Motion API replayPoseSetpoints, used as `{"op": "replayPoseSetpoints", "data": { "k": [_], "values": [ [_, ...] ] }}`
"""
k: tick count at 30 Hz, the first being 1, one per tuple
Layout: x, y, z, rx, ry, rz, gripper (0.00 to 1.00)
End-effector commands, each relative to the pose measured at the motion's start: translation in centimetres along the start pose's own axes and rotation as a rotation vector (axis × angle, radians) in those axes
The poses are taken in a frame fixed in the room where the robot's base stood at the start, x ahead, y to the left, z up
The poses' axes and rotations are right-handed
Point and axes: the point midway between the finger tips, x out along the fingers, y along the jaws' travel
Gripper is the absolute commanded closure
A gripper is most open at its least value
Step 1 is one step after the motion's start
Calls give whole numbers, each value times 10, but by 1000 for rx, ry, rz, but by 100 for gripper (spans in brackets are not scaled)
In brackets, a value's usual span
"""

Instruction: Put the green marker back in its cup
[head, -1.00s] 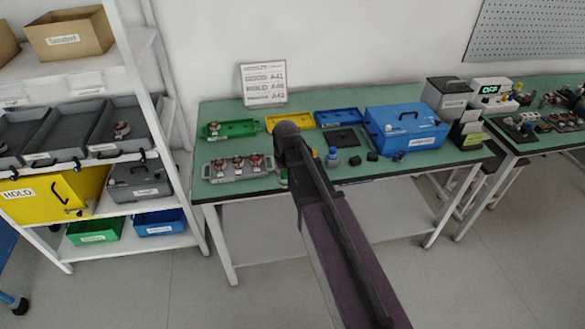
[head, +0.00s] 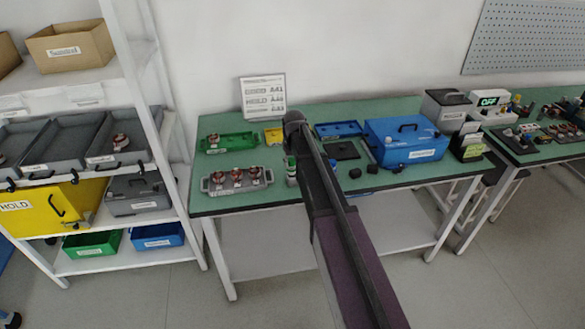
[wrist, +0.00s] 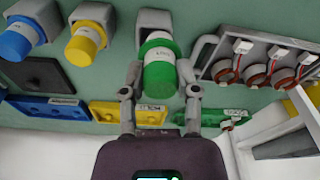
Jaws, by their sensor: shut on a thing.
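The green marker (wrist: 160,80), with a white label band, stands between the two fingers of my gripper (wrist: 160,92) in the wrist view. My gripper is shut on it. Its grey cup (wrist: 153,18) lies directly behind the marker's far end, in line with it. I cannot tell how far the marker's end is inside the cup. In the head view the green marker (head: 290,161) shows just left of my arm, above the cup; my fingers are hidden there by the arm.
A blue marker (wrist: 15,45) and a yellow marker (wrist: 84,44) stand in grey cups beside the green one's cup. A grey holder with copper stators (head: 237,188) lies to the left. A blue case (head: 405,145) stands right on the green table (head: 330,195).

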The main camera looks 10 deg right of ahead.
Motion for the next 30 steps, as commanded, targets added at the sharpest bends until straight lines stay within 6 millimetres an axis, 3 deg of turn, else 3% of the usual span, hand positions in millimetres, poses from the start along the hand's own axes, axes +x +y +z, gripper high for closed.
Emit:
{"op": "replayPoseSetpoints", "data": {
  "k": [14, 19, 30],
  "values": [
    [1, 3, -5, -1, 0, 0, 100],
    [4, 10, -18, 0, 0, 0, 100],
    [36, 8, -11, -1, 0, 0, 100]
  ]
}}
